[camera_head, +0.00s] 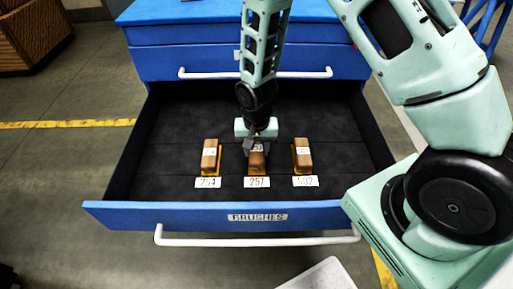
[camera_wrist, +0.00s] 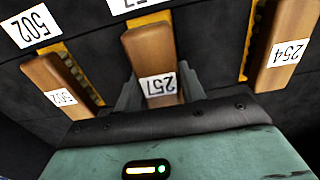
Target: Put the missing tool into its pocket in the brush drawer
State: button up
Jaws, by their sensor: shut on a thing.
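The open brush drawer (camera_head: 130,190) has a black lining and a front label reading BRUSHES. My gripper (camera_head: 256,146) points down into it, shut on a wooden brush tagged 257 (camera_head: 257,163). In the wrist view this brush (camera_wrist: 150,50) stands between the two fingers (camera_wrist: 160,92). It is over or in the middle pocket, behind the plate 257 (camera_head: 257,182). A strip of the pocket's yellow (camera_wrist: 150,18) shows past the brush's end. The brush hides the rest, so I cannot tell whether it touches the bottom.
Brush 254 (camera_head: 209,155) sits at the left in a yellow pocket, behind its plate (camera_head: 207,183). Brush 502 (camera_head: 301,152) sits likewise at the right, behind its plate (camera_head: 305,181). Both are close beside my gripper. The drawer's back is clear, under the blue cabinet (camera_head: 160,60).

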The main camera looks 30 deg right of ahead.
jog(key=shift+f+b, duration=0.3)
jog(key=shift+f, duration=0.2)
dwell(0.3)
jog(key=o, duration=1.1)
jog(key=shift+r, duration=0.15)
notch_tip(320, 180, up, 17)
jog(key=shift+r, duration=0.1)
jog(key=s+a+r+n, duration=0.3)
jog(key=s+n, duration=0.1)
jog(key=s, duration=0.3)
jog(key=s+a+r+n+p, duration=0.1)
jog(key=s+a+r+n, duration=0.1)
jog(key=s, duration=0.5)
jog(key=s+a+r+n, duration=0.3)
jog(key=s+r+n, duration=0.1)
jog(key=s+n, duration=0.2)
jog(key=shift+s+a+r+n+y, duration=0.2)
jog(key=shift+s+a+n+y, duration=0.15)
jog(key=shift+s, duration=0.2)
